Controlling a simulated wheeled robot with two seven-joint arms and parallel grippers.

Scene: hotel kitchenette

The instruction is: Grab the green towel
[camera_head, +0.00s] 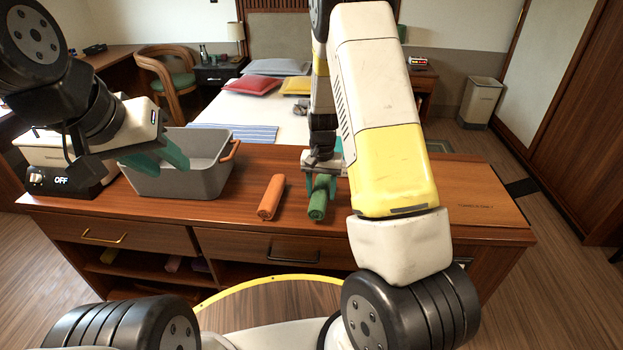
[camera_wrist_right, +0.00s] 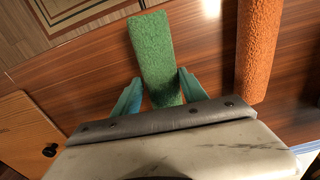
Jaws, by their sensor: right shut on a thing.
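The green rolled towel (camera_head: 318,205) lies on the wooden counter, right of an orange rolled towel (camera_head: 271,196). My right gripper (camera_head: 320,184) is over the green towel with its fingers on either side. In the right wrist view, the green towel (camera_wrist_right: 154,50) sits between the two teal fingers of the right gripper (camera_wrist_right: 159,82), which are shut on it. The orange towel (camera_wrist_right: 259,50) lies apart to the right there. My left gripper (camera_head: 164,158) is at the grey basket, its teal fingers spread apart and holding nothing visible.
The grey basket (camera_head: 188,184) with orange handles stands on the counter's left, beside a device reading OFF (camera_head: 62,181). The counter (camera_head: 240,214) is bare around the towels. A wooden board (camera_head: 465,203) lies at the right, partly behind my right arm. A bed stands behind.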

